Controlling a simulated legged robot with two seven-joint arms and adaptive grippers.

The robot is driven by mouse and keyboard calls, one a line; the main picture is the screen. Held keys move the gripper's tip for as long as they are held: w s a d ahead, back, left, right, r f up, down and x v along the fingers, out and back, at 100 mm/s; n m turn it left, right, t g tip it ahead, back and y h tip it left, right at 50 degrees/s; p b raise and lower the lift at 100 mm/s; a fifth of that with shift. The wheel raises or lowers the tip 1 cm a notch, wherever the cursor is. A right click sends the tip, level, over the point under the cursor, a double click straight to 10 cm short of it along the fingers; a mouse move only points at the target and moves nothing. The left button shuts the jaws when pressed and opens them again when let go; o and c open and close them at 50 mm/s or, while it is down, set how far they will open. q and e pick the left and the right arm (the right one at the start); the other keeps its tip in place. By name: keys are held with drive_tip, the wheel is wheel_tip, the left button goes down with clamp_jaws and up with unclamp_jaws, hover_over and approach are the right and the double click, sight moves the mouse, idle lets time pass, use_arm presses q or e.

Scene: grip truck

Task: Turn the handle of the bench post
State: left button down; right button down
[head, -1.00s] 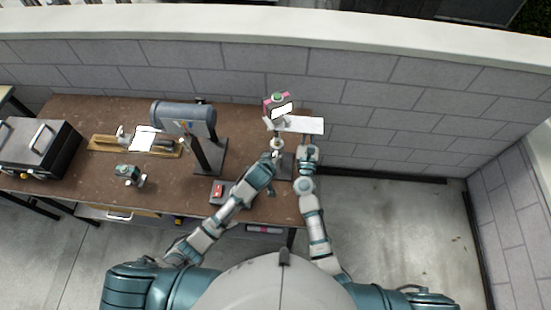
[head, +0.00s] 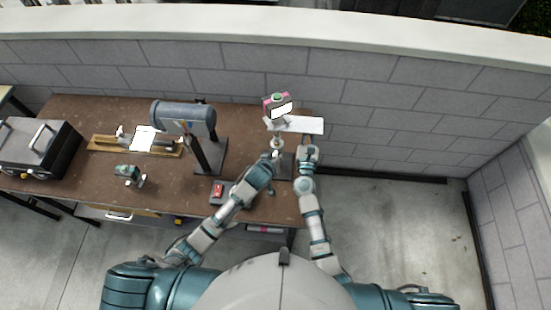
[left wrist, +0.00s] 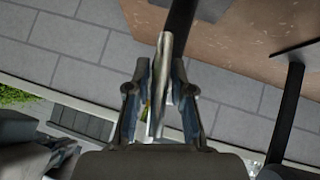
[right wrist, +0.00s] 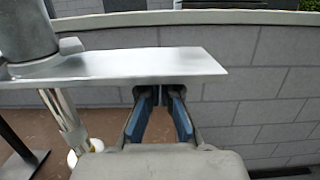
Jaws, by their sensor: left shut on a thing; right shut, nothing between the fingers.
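The bench post (head: 278,142) stands at the right end of the bench, with a pink and grey head on top. In the left wrist view my left gripper (left wrist: 162,72) is shut on a shiny metal bar (left wrist: 161,95), which looks like the handle of the post. My left gripper is at the post's lower part in the head view (head: 274,157). My right gripper (right wrist: 158,94) is shut and empty, close to the edge of a flat metal plate (right wrist: 160,65). The plate is joined to a grey upright (right wrist: 27,30) at the left.
The brown bench (head: 85,195) holds a grey cylinder on a stand (head: 184,114), a red and dark device (head: 218,190), a small teal tool (head: 129,173) and a dark case (head: 38,148). A block wall (head: 400,115) runs behind. Floor right of the bench is clear.

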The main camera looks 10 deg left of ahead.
use_arm(q)
drive_tip(key=shift+s+a+f, duration=0.1)
drive_tip(key=shift+s+f, duration=0.1)
drive_tip(key=shift+f, duration=0.2)
drive_tip(key=c, duration=1.2)
unclamp_jaws()
drive_tip(key=shift+o, duration=0.9)
drive_tip(key=shift+r, duration=0.1)
drive_tip(key=shift+w+r, duration=0.15)
drive_tip(key=v, duration=1.1)
drive_tip(key=shift+s+r, duration=0.2)
drive_tip(key=shift+s, duration=0.15)
